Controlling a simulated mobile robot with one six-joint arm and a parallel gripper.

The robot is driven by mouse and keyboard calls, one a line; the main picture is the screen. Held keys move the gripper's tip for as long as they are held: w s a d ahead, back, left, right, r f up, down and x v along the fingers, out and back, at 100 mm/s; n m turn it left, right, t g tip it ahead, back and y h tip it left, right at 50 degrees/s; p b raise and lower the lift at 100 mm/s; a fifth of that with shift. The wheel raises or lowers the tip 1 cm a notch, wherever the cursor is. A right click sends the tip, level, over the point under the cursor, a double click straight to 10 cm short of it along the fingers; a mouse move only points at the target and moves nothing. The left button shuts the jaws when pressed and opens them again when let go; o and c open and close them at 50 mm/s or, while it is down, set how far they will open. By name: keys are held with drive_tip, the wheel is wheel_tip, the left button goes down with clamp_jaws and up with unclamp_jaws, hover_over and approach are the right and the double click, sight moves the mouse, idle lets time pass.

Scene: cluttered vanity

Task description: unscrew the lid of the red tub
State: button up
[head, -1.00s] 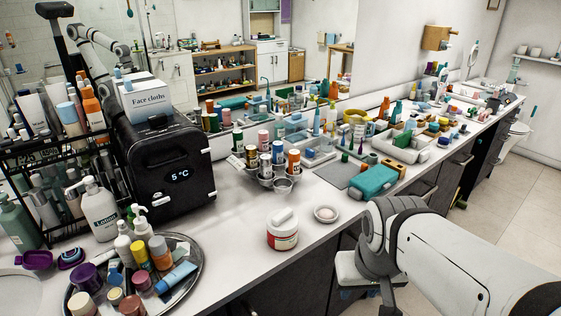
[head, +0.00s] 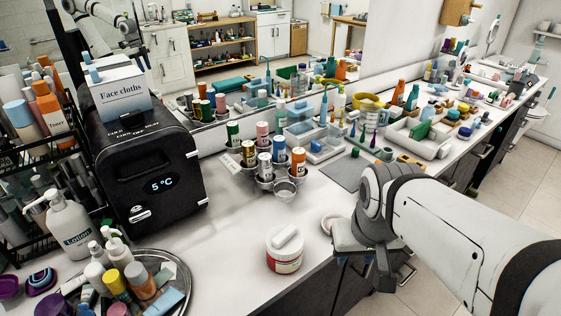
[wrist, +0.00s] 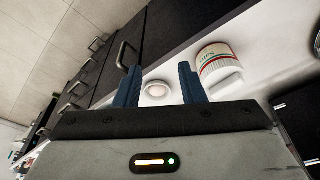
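The red tub (head: 284,265) stands upright on the counter near its front edge, a white jar with a red band. Its white lid (head: 285,240) is on, with a raised bar across the top. In the wrist view the tub (wrist: 213,64) appears upside down, to the right of my fingers. My gripper (wrist: 159,85) is open, with two blue fingers apart and nothing between them in its grip. In the head view my gripper is at the counter's front edge, right of the tub and not touching it; its fingers are hard to make out there.
A small round dish (head: 328,224) sits right of the tub, partly behind my arm; it also shows between the fingers in the wrist view (wrist: 157,90). A metal tray (head: 184,272) of bottles, a black cooler (head: 150,185) and a can holder (head: 262,182) stand around. The counter left of the tub is clear.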

sight(285, 233)
drive_tip(key=shift+o, duration=0.7)
drive_tip(key=shift+a, duration=0.15)
drive_tip(key=o, duration=0.6)
drive_tip(key=w+a+n+p, duration=0.1)
drive_tip(key=w, duration=0.1)
drive_tip(key=w+a+r+n+p, duration=0.1)
drive_tip(key=w+a, duration=0.1)
drive_tip(key=w+a+n+g+p, duration=0.1)
drive_tip(key=w+n, duration=0.1)
drive_tip(key=shift+w+a+r, duration=0.1)
drive_tip(key=shift+a+r, duration=0.05)
drive_tip(key=shift+r, duration=0.05)
drive_tip(key=o, duration=0.7)
drive_tip(key=w+a+n, duration=0.1)
drive_tip(key=w+a, duration=0.1)
drive_tip(key=w+a+f+n+g+p, duration=0.1)
drive_tip(key=a+n, duration=0.1)
drive_tip(key=a, duration=0.1)
drive_tip(key=w+a+f+n+p, duration=0.1)
drive_tip(key=w+a, duration=0.1)
drive_tip(key=shift+w+a+f+n+g, duration=0.1)
drive_tip(key=shift+w+a+n+g, duration=0.2)
drive_tip(key=shift+w+a+n, duration=0.1)
drive_tip(key=shift+c, duration=0.2)
drive_tip(key=shift+a+f, duration=0.1)
drive_tip(key=shift+f, duration=0.2)
wheel_tip(285, 233, down, 7)
drive_tip(key=shift+f+p, duration=0.2)
drive_tip(key=shift+p, duration=0.25)
